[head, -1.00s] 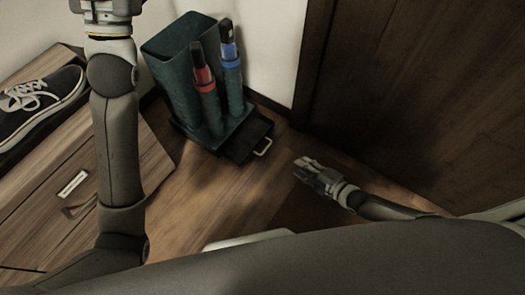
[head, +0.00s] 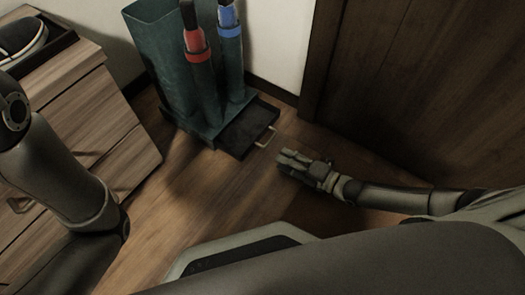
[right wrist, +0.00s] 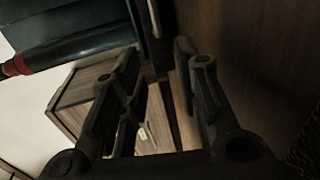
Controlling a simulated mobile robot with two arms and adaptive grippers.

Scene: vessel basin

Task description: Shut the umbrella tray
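The dark umbrella tray (head: 240,135) sticks out from the base of the teal umbrella stand (head: 165,70). Its pale handle (head: 266,137) is on the front, facing my right gripper. My right gripper (head: 283,160) is low over the floor, just right of and below the handle, apart from it. In the right wrist view its fingers (right wrist: 157,55) are spread with nothing held between them. The stand shows there at the upper left (right wrist: 80,42). My left arm is at the left of the head view; its gripper is out of frame.
A red-banded umbrella (head: 196,50) and a blue-banded one (head: 230,40) stand upright in the stand. A wooden drawer cabinet (head: 85,110) is at left, a dark wood panel (head: 420,90) at right. Wood floor (head: 190,190) is clear in front.

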